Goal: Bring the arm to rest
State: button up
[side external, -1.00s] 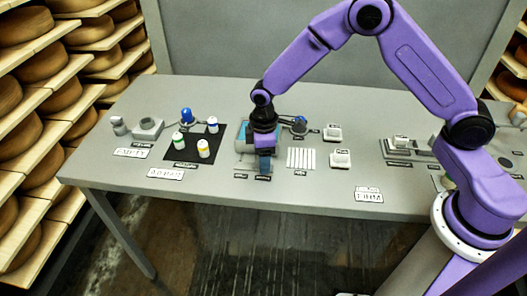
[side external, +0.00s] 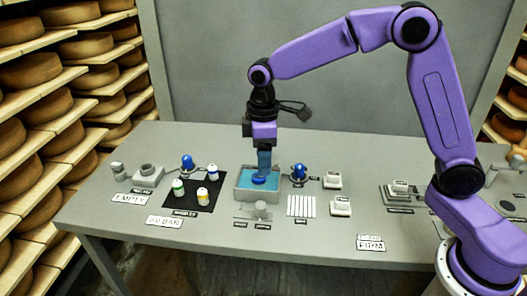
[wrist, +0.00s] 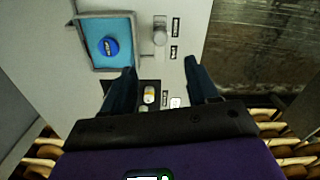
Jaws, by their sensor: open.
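My gripper (side external: 264,165) hangs at the end of the purple arm, above the back part of a grey tray (side external: 240,194) with a light blue inside. In the wrist view its two dark fingers (wrist: 160,85) stand apart with nothing between them. A round blue piece (side external: 259,180) lies in the tray; in the wrist view this blue piece (wrist: 108,47) is on the blue floor, apart from the fingers. The arm is raised and bent over the table. The fingertips' exact height above the tray is hard to tell.
A black mat (side external: 192,207) with several small bottles lies left of the tray. A blue-topped item (side external: 298,172) stands just right of it, with white strips (side external: 301,206) in front. Small white blocks (side external: 332,180) stand further right. The table front (side external: 310,240) is mostly clear.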

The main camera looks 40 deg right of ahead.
jog(key=shift+r, duration=0.6)
jog(key=s+d, duration=0.3)
jog(key=s, duration=0.7)
jog(key=s+d+n, duration=0.1)
jog(key=s+d, duration=0.3)
jog(key=s, duration=0.6)
jog(key=s+d, duration=0.4)
jog(key=s, duration=0.6)
